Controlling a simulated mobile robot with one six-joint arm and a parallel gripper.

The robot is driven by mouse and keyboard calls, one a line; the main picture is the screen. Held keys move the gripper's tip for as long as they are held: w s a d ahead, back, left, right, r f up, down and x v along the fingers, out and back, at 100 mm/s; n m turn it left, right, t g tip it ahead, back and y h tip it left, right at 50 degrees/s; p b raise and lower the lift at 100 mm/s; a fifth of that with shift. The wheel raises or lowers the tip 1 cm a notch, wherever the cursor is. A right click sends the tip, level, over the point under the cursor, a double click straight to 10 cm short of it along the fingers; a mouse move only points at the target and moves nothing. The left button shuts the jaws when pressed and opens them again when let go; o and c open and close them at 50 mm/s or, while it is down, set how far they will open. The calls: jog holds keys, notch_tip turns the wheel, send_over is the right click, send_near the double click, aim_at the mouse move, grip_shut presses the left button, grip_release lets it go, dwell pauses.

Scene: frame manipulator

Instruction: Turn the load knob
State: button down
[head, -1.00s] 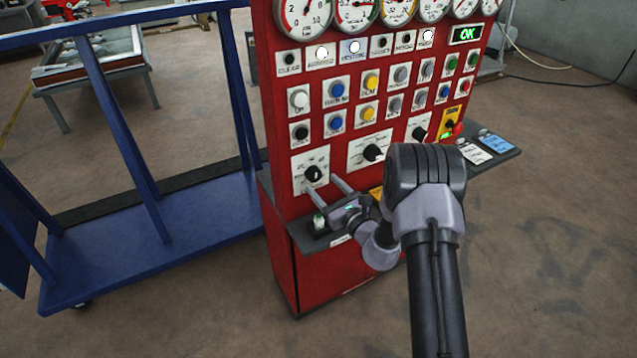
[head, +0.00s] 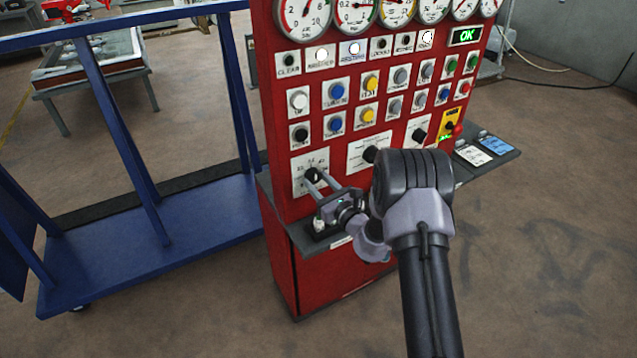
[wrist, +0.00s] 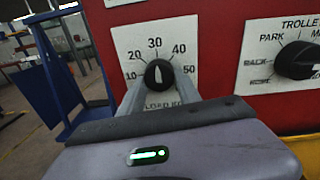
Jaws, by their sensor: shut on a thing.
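The load knob (wrist: 159,74) is a round black knob with a white pointer on a white plate marked 10 to 50, with "LOAD" partly hidden below it. Its pointer stands near 30. In the head view the knob (head: 315,174) is at the lower left of the red panel. My gripper (head: 313,180) reaches it from the front, with one finger on each side. In the wrist view the fingers (wrist: 160,88) run up to the knob's sides, and the jaws are shut on it. The gripper body hides the plate's lower part.
The trolley knob (wrist: 298,60) sits close to the right. A small shelf (head: 300,238) juts out below my gripper. A blue frame cart (head: 190,225) stands at the left.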

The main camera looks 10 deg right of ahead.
jog(key=shift+m, duration=0.3)
jog(key=m+p, duration=0.1)
jog(key=m, duration=0.2)
jog(key=m+p, duration=0.1)
jog(key=m, duration=0.2)
jog(key=shift+a+m, duration=0.2)
jog(key=shift+m, duration=0.1)
jog(key=m+p, duration=0.1)
jog(key=m, duration=0.2)
jog(key=shift+s+m, duration=0.1)
jog(key=shift+m, duration=0.2)
jog(key=shift+a+m+p, duration=0.1)
jog(key=shift+m+p, duration=0.75)
jog(key=shift+m, duration=1.25)
jog(key=c, duration=0.8)
grip_release()
jog(key=shift+c, duration=0.2)
